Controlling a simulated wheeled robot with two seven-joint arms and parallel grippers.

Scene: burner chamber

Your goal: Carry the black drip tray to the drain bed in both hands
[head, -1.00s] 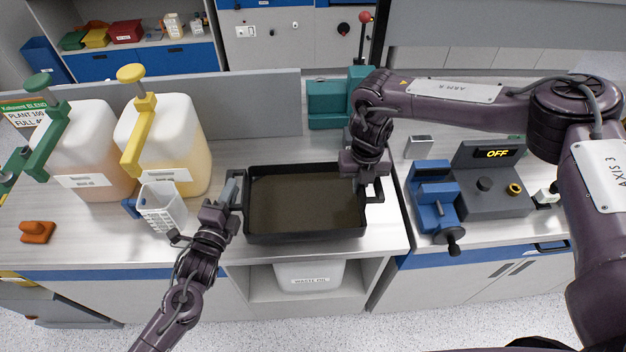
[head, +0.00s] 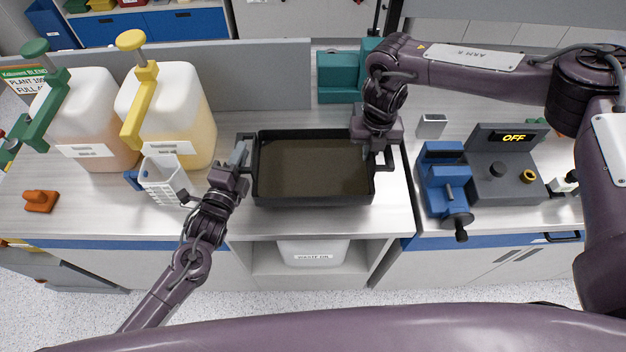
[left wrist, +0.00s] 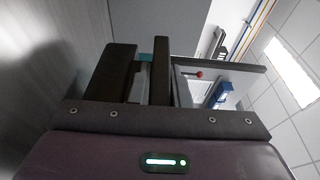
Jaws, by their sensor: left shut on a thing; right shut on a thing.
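The black drip tray (head: 315,199) is rectangular and looks level in the head view, over the middle bench. Its inside is a flat olive-brown surface that looks like dark liquid. My left gripper (head: 241,162) is shut on the handle at the tray's left end. My right gripper (head: 382,158) is shut on the handle at the right end, reaching down from above. In the left wrist view, the two dark fingers (left wrist: 138,75) stand upright with a narrow grey strip between them. I cannot tell whether the tray touches the bench. I cannot pick out the drain bed.
A white perforated basket (head: 162,181) stands close left of my left gripper, before a yellow-handled jug (head: 190,115). A blue vise (head: 444,184) and grey box reading OFF (head: 505,180) are to the right. A teal block (head: 338,78) is behind. A waste oil bin (head: 312,252) sits below.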

